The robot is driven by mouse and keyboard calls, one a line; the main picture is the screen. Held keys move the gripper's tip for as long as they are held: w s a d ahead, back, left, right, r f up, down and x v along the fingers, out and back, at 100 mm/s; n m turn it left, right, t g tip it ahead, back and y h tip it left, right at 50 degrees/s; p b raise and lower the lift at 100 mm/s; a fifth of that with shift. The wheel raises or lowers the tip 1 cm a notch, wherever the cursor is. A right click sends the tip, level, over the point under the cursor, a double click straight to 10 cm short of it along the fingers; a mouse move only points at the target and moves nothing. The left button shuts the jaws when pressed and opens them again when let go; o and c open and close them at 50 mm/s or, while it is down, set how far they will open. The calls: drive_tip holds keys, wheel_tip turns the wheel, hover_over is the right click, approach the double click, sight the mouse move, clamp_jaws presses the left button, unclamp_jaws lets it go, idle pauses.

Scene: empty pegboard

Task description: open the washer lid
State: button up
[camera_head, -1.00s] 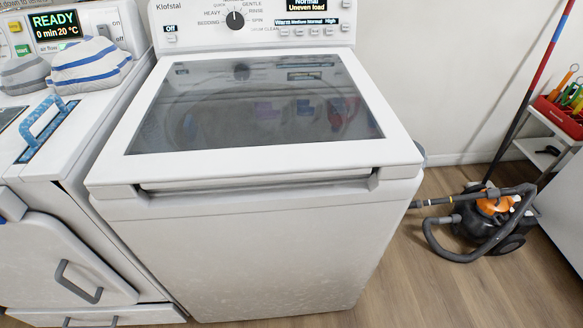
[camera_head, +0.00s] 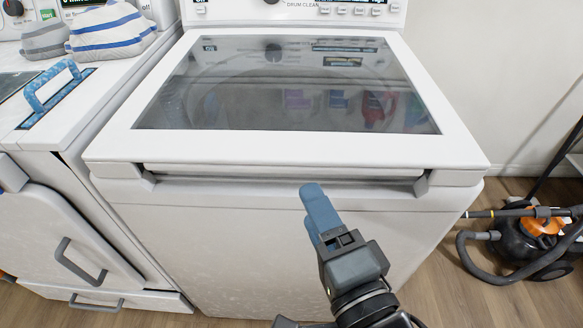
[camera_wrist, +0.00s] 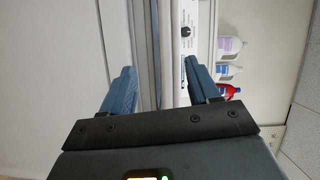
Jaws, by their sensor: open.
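The white washer (camera_head: 240,240) stands in the middle of the head view. Its lid (camera_head: 290,147), with a white frame and a dark glass window, is closed. A recessed slot runs below the lid's front edge. My gripper (camera_head: 314,192) is in front of the slot, a little right of its middle, with blue fingers pointing towards the washer. In the wrist view my gripper (camera_wrist: 158,70) is open, its two fingers apart. The lid edge and slot show as upright bands between the fingers. I cannot tell whether a finger touches the lid.
A second white machine with a blue handle (camera_head: 49,85) stands close on the left, with folded striped cloths (camera_head: 110,32) on top. A black and orange vacuum cleaner (camera_head: 540,235) is on the floor at the right. Bottles (camera_wrist: 229,46) show in the wrist view.

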sight(285, 169)
drive_tip(key=shift+w+a+r+m, duration=0.3)
drive_tip(key=shift+w+a+r, duration=0.05)
drive_tip(key=shift+w+a, duration=0.25)
drive_tip(key=shift+w+a+r+m, duration=0.35)
drive_tip(key=shift+w+a, duration=0.1)
drive_tip(key=shift+a, duration=0.15)
drive_tip(key=x, duration=0.7)
drive_tip(key=shift+w+p, duration=0.15)
drive_tip(key=shift+p, duration=0.2)
clamp_jaws()
